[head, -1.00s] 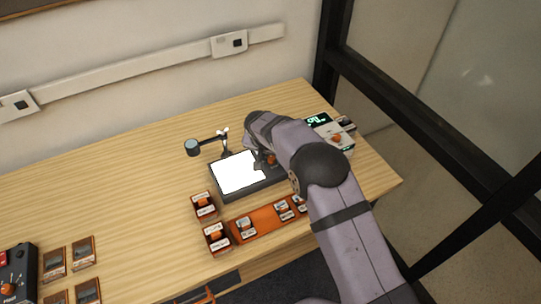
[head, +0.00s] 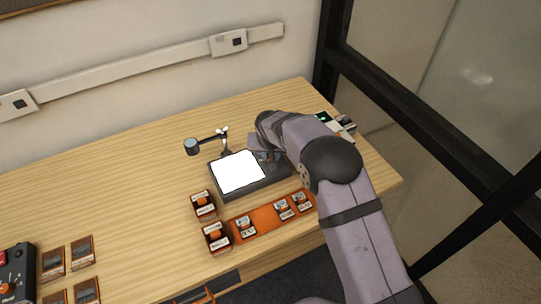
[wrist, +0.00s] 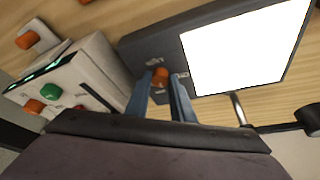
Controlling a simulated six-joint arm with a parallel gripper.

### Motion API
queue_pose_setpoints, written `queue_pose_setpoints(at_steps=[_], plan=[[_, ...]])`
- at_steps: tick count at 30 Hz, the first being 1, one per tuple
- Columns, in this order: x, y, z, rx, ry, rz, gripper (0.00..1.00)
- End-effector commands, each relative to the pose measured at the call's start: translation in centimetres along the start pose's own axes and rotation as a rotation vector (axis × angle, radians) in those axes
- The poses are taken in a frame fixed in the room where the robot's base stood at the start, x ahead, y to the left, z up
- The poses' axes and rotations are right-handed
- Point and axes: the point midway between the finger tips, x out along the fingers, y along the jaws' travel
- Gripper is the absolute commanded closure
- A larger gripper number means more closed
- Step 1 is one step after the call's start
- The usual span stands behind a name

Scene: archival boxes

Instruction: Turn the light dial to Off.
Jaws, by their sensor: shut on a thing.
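The light box is a dark slab with a bright, lit white panel (head: 238,172). It also shows in the wrist view, with its dark casing (wrist: 160,42) beside the panel. Its light dial (wrist: 160,76) is a small orange knob on that casing, between the two blue-grey fingers of my gripper (wrist: 161,92). My gripper is shut on the dial. In the head view my gripper (head: 262,152) is over the right part of the box and mostly hides the dial. The dial's markings are too small to read.
A white device with a green button (wrist: 50,91) and orange knobs stands beside the light box. A magnifier (head: 191,146) on a stand is behind it. An orange tray (head: 262,220) with small boxes lies in front. The table's left middle is clear.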

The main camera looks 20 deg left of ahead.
Motion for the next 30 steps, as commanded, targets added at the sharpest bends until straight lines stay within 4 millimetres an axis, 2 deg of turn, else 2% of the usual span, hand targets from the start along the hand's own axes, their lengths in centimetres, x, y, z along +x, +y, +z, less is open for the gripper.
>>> queue_pose_setpoints(at_steps=[30], plan=[[0.56,0.88,-0.32,-0.863,0.001,-0.360,1.00]])
